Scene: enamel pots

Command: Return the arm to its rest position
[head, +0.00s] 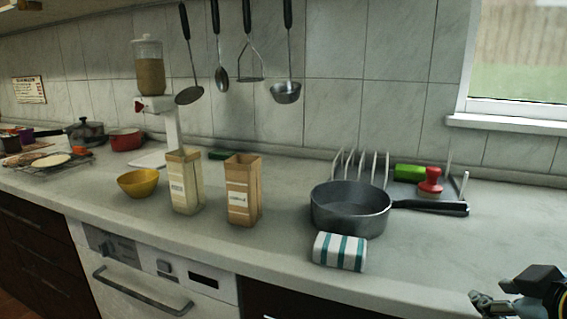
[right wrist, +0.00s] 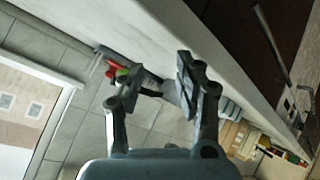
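My right gripper (head: 492,303) is at the bottom right corner of the head view, in front of the counter's edge and apart from the pan and cloth. The right wrist view shows the same gripper (right wrist: 155,72) with its two fingers spread and nothing held between them. Most of my right arm is outside the head view. My left gripper and arm do not show in either view.
A grey saucepan (head: 350,210) stands on the counter (head: 445,265), with a striped rolled cloth (head: 340,251) in front of it. A rack (head: 360,168) stands behind. Two cartons (head: 243,190) and a yellow bowl (head: 138,183) are further left. The right front counter is clear.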

